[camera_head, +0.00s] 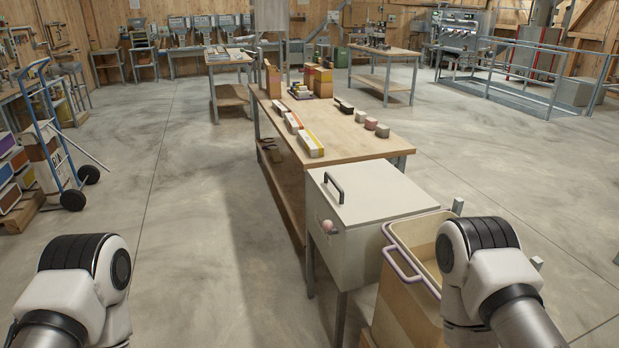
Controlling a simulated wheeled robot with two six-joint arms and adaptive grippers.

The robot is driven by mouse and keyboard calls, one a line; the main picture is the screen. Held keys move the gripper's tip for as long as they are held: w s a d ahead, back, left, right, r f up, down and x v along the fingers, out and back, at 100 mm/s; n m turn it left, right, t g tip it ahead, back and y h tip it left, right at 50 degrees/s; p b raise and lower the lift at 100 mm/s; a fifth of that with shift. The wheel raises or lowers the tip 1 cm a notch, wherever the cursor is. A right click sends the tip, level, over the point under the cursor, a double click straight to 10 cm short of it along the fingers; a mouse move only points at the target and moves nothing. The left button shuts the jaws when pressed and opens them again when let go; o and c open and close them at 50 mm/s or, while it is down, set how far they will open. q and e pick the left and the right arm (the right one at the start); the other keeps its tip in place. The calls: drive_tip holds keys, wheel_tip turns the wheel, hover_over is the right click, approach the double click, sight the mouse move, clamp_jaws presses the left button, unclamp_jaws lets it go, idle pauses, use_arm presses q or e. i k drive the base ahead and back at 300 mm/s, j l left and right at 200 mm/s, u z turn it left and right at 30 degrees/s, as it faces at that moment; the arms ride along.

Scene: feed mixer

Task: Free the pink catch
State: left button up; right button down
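A pink round catch (327,225) sits on the near left side of a pale grey box (370,192) on legs. The box's flat lid is down and has a black bar handle (333,187) near its left edge. I cannot tell how the catch is fastened. My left arm shows at the lower left, well apart from the box. My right arm shows at the lower right, in front of an open bin. Neither gripper is in view.
An open tan bin (400,312) with a lilac handle (403,266) stands right of the box, close to my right arm. A long wooden table (352,137) with small blocks stands behind the box. A blue hand truck (52,140) stands at left. The floor (190,235) left of the box is clear.

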sight(327, 226)
drive_tip(key=i+l+u, duration=0.1)
drive_tip(key=i+u, duration=0.2)
drive_tip(key=i, duration=0.2)
drive_tip(key=i+l+u, duration=0.25)
drive_tip(key=i, duration=0.25)
